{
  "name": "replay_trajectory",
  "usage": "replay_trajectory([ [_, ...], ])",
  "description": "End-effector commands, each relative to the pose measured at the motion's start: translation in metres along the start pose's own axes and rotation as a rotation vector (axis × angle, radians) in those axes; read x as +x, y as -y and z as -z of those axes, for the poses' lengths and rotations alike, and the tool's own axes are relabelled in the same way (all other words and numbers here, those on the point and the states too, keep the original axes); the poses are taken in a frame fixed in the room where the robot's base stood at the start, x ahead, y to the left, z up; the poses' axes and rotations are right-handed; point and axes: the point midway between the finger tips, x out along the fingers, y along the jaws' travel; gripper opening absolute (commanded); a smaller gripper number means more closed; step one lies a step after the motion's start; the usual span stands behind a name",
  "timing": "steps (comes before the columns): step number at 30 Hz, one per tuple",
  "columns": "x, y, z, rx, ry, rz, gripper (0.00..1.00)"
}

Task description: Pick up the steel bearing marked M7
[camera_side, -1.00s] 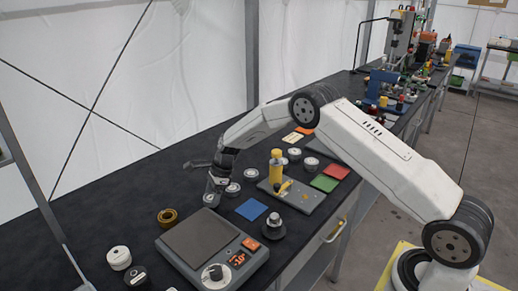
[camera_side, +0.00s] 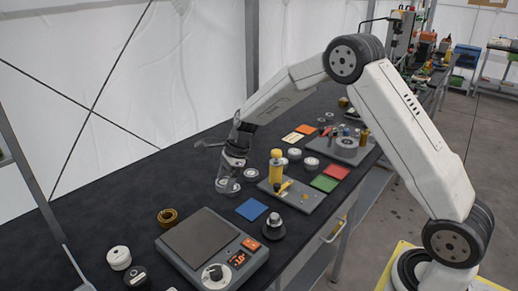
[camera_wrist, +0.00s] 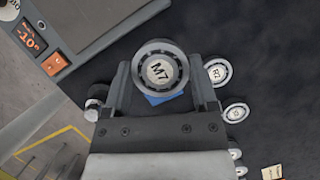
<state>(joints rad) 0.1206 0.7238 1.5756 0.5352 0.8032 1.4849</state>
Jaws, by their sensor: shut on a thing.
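The steel bearing marked M7 (camera_wrist: 158,71) sits between the two fingers of my gripper (camera_wrist: 162,80) in the wrist view, its marked face toward the camera. My gripper is shut on it. In the side view my gripper (camera_side: 228,184) hangs over the dark bench, left of the yellow-handled press. The held bearing is hard to tell from a ring behind it there. Two other bearings, one (camera_wrist: 218,72) and another (camera_wrist: 236,112), lie on the bench to the right of my gripper in the wrist view; their marks are hard to read.
A scale (camera_side: 205,240) with a lit display stands in front. A blue square (camera_side: 252,209) lies between it and the press plate (camera_side: 300,197). A brass ring (camera_side: 168,217) and white round parts (camera_side: 119,257) lie at left. The bench's back left is clear.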

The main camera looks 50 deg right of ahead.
Motion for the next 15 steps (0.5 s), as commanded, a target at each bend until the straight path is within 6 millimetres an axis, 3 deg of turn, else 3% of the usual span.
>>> replay_trajectory([
  [9,-0.025,-0.04,0.008,0.0,0.001,0.002,0.04],
  [15,-0.035,-0.056,0.011,-0.001,0.001,0.002,0.04],
])
